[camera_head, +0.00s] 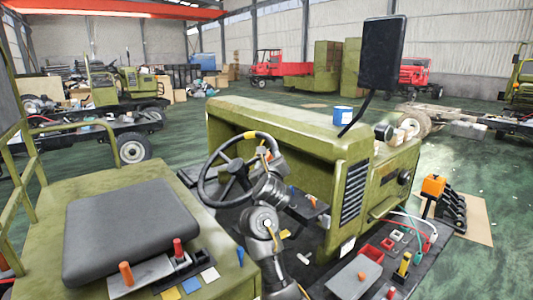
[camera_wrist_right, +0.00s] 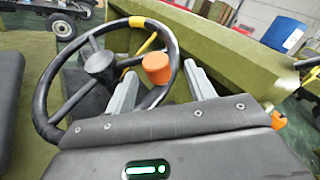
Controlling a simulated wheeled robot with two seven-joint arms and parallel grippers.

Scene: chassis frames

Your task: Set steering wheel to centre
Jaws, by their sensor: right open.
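The black steering wheel (camera_head: 238,172) stands on the green vehicle in front of the seat, tilted. It fills the left half of the right wrist view (camera_wrist_right: 98,62). A yellow band (camera_wrist_right: 137,21) marks its rim at the far side, with more yellow on a nearby part (camera_wrist_right: 149,44). An orange knob (camera_wrist_right: 157,68) shows at the right part of the rim. My right gripper (camera_wrist_right: 160,84) is open, its two grey fingers on either side of the knob with gaps visible. In the head view my right gripper (camera_head: 270,163) is at the wheel's right side. My left gripper is out of view.
The dark seat (camera_head: 130,228) is left of the wheel. The green cowl (camera_head: 285,125) rises close behind and right of it. Levers with orange (camera_head: 126,272) and red (camera_head: 178,248) grips stand in front of the seat. A tray with several small parts lies at lower right.

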